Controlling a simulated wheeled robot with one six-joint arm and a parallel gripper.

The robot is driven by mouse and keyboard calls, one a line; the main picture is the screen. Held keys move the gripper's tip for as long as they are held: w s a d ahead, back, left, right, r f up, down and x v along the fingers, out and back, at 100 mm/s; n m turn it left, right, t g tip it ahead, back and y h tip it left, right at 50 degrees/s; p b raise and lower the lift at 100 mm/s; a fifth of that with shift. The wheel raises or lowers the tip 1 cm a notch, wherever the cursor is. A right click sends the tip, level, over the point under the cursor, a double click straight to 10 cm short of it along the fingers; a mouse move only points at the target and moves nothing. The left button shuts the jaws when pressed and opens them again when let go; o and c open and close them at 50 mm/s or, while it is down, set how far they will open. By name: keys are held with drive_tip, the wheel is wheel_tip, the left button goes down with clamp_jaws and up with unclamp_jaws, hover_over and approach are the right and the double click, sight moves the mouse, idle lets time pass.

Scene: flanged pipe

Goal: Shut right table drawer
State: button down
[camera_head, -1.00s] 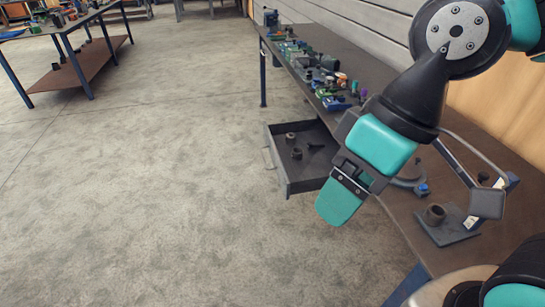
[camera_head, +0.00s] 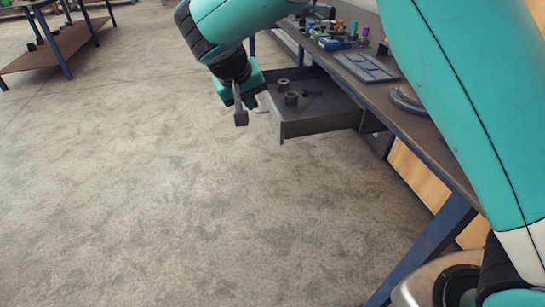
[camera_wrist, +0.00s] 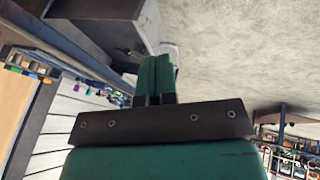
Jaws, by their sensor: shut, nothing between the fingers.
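The right table drawer (camera_head: 318,122) is a dark grey box pulled out from under the workbench, with several small round parts inside. In the wrist view the drawer (camera_wrist: 95,12) shows at the upper left. My gripper (camera_head: 241,118) hangs to the left of the drawer, near its front face, pointing down. In the wrist view the teal fingers (camera_wrist: 155,75) are together with nothing between them. The drawer handle is partly hidden by my gripper in the head view. Whether my gripper touches the drawer front is unclear.
The workbench top (camera_head: 420,128) carries a blue tray (camera_head: 366,67), several small coloured parts and a round grey disc. A blue table leg (camera_head: 425,250) stands at the lower right. Another table (camera_head: 50,45) is at the far left. The floor in front is clear.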

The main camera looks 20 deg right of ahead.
wheel_tip(320, 180, down, 7)
drive_tip(key=w+a+m+h+b, duration=0.1)
drive_tip(key=w+a+h+b, duration=0.1)
drive_tip(key=b, duration=0.2)
approach(279, 137)
drive_tip(key=shift+x, duration=2.85)
drive_tip(key=shift+w, duration=0.1)
